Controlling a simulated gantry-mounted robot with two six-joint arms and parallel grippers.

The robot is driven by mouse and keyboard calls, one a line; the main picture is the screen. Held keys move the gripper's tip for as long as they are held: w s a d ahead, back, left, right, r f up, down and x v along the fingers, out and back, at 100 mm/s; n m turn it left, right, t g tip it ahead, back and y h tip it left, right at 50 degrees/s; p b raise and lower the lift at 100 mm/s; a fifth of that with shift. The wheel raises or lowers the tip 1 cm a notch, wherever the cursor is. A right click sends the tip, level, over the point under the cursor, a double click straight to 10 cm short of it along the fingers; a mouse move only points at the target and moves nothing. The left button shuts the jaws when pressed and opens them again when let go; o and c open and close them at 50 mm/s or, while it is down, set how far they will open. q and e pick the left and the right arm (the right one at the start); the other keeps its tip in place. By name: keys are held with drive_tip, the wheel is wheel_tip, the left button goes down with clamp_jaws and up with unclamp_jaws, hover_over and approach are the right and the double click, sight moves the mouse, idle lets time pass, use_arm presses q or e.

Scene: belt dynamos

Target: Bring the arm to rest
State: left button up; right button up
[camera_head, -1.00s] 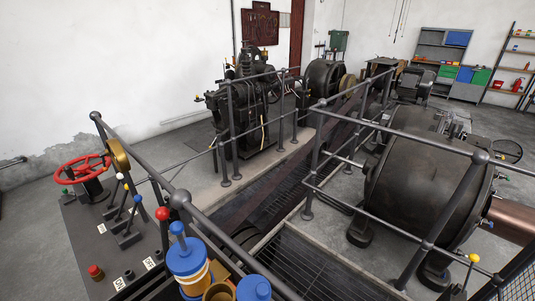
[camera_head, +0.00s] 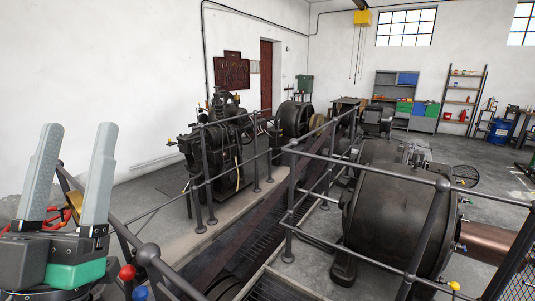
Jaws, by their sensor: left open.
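My left gripper (camera_head: 69,178) is in the head view at the lower left. Its two grey fingers point up and stand apart, with nothing between them. It is in front of the control panel and hides most of it. Part of the red handwheel (camera_head: 72,203) shows behind the fingers. A lever with a red knob (camera_head: 127,272) shows just right of the gripper, and a blue knob (camera_head: 140,293) is below it. My right gripper is not in view.
A dark metal railing (camera_head: 370,167) runs around the machines. A large dark dynamo (camera_head: 395,215) stands at the right and a black engine (camera_head: 222,145) at the middle left. Shelves (camera_head: 410,95) stand by the far wall. Open floor (camera_head: 490,165) lies at the right.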

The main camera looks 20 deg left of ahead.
use_arm(q)
drive_tip(key=s+d+r+m+h, duration=0.15)
drive_tip(key=d+m+h, duration=0.35)
drive_tip(key=d+h, duration=0.55)
wheel_tip(320, 180, up, 34)
drive_tip(key=w+a+p, duration=0.1)
drive_tip(key=p, duration=3.3)
drive_tip(key=shift+n+g, duration=0.3)
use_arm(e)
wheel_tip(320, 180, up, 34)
use_arm(q)
drive_tip(key=shift+a+f, duration=0.1)
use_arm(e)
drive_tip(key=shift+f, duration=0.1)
